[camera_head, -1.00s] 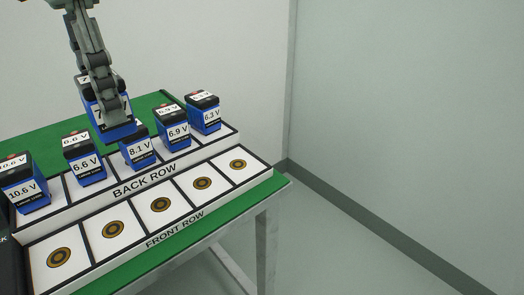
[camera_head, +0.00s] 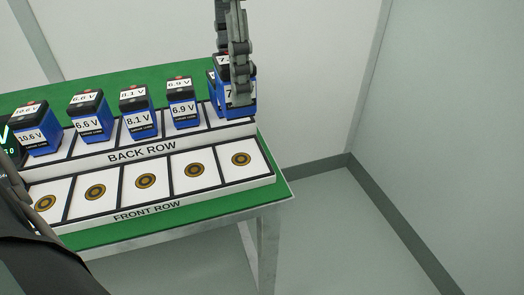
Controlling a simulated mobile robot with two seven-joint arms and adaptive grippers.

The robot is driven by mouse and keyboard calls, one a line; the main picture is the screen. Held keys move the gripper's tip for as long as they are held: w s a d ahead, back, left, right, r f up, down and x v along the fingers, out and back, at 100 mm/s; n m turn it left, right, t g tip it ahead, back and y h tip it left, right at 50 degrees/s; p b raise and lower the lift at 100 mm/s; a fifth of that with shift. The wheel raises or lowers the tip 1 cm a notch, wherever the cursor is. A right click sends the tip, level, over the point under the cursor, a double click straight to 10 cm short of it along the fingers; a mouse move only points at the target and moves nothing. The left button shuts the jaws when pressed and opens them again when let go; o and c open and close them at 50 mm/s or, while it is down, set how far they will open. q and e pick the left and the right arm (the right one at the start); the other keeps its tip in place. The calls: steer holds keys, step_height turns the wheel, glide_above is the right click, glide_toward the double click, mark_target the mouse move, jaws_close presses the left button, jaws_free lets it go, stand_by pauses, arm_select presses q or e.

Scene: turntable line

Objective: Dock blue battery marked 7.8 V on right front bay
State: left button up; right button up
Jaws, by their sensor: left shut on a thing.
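My left gripper (camera_head: 240,88) reaches down from the top and is shut on a blue battery (camera_head: 238,110), whose label shows a 7 with the rest covered by the fingers. It hangs roughly upright over the right end of the back row. The right front bay (camera_head: 240,174) is the rightmost white square of the front row, with a dark and gold ring mark and nothing on it. The held battery is above and behind this bay in the picture. My right gripper is not in view.
The back row holds batteries marked 10.6 V (camera_head: 38,135), 6.6 V (camera_head: 91,123), 8.1 V (camera_head: 140,119) and 6.9 V (camera_head: 183,108). Another battery (camera_head: 212,93) is mostly hidden behind the held one. The visible front bays are empty. The green table (camera_head: 190,210) ends at the right.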

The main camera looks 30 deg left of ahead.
mark_target(237, 113)
arm_select(q)
steer(key=shift+d+f, duration=0.1)
steer(key=shift+f, duration=0.3)
step_height(237, 113, down, 4)
steer(key=shift+f, duration=0.9)
step_height(237, 113, down, 3)
steer(key=shift+f, duration=0.25)
